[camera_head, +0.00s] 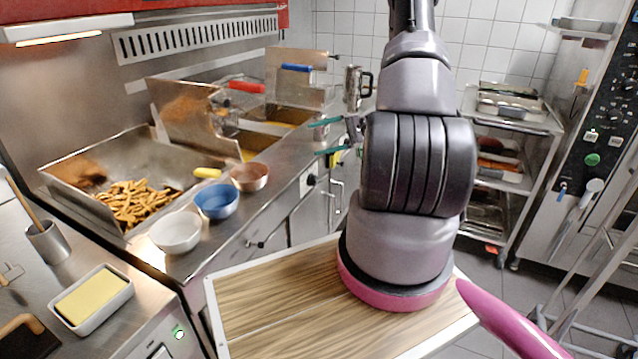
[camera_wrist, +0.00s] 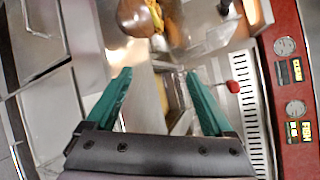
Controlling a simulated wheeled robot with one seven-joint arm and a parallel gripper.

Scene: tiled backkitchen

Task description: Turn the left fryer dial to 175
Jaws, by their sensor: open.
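My gripper (camera_head: 329,137) is open and empty, with teal fingers, in front of and above the fryer's right part in the head view. In the wrist view the gripper (camera_wrist: 158,74) points over the fryer. A red control panel (camera_wrist: 296,75) runs down the right side of that tilted view. It bears an upper grey round dial (camera_wrist: 284,47) and a lower grey round dial (camera_wrist: 295,108), each beside a small lit display. Both dials are apart from the fingers. I cannot surely tell which is the left dial, and their settings are too small to read.
A slotted vent (camera_head: 200,40) lies behind the fryer. Basket handles, red (camera_head: 247,87) and blue (camera_head: 297,68), stick up over the fryer. White (camera_head: 176,232), blue (camera_head: 216,201) and copper (camera_head: 249,177) bowls stand on the counter front. A metal jug (camera_head: 353,88) is close behind my gripper.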

